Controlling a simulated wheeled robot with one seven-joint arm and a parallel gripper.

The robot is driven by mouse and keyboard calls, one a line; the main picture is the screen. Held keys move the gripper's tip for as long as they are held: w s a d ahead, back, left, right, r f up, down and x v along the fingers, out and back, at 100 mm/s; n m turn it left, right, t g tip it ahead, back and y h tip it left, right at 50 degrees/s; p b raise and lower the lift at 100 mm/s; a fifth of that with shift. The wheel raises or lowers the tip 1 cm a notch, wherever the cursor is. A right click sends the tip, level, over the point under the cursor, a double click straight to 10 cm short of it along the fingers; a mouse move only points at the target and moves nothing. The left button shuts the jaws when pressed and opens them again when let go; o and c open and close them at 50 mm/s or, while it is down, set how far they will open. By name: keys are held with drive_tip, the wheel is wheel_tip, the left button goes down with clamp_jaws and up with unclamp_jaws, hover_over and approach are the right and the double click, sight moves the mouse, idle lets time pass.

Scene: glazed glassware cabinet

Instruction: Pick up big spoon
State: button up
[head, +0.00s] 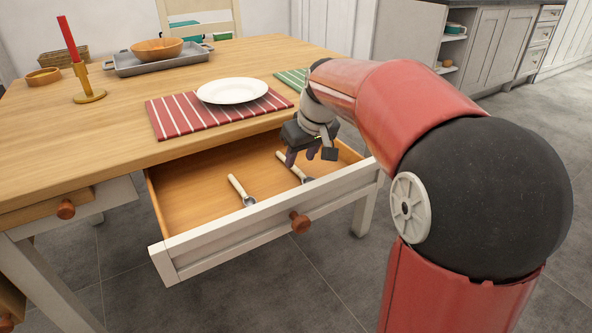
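Two spoon-like utensils with cream handles and grey metal ends lie in the open drawer (190,195). The left one (236,186) lies clear of my gripper, near the middle of the drawer. The right one (297,171) lies further right and looks slightly longer, but I cannot be sure which is the big spoon. My gripper (302,157) points down over the right utensil. Its fingers look apart, with nothing seen between them. The gripper covers part of the right utensil, and I cannot tell how high above it the fingertips are.
The drawer's front panel with its round knob (299,223) stands out from the wooden table (110,125). Above it are a red striped mat (170,118), a white plate (232,91) and a candle holder (90,97). The drawer's left part is bare.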

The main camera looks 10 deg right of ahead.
sight(296, 167)
drive_tip(key=x, duration=0.3)
drive_tip(key=shift+a+f, duration=0.1)
drive_tip(key=shift+f, duration=0.1)
clamp_jaws()
drive_tip(key=shift+r, duration=0.1)
